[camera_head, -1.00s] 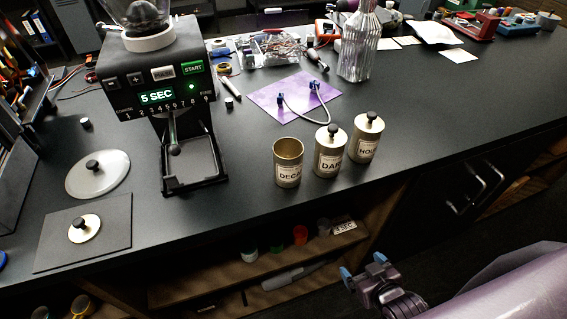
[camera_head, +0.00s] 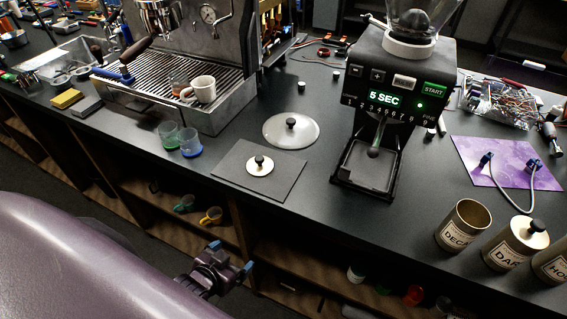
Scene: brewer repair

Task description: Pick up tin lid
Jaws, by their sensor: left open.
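The small round tin lid (camera_head: 260,167), cream with a black knob, lies on a dark square mat (camera_head: 232,179) on the counter. The decaf tin (camera_head: 462,226) stands at the right without a lid. The dark tin (camera_head: 513,245) beside it has its lid on. My left gripper (camera_head: 229,258) is open and empty. It is in front of the counter's edge, below and a little left of the mat, apart from the lid. My right gripper is out of view.
A larger translucent lid (camera_head: 291,131) lies just behind the mat. The grinder (camera_head: 392,110) stands to its right. The espresso machine (camera_head: 200,60) and two small cups (camera_head: 190,142) are to the left. Open shelves (camera_head: 300,262) lie under the counter.

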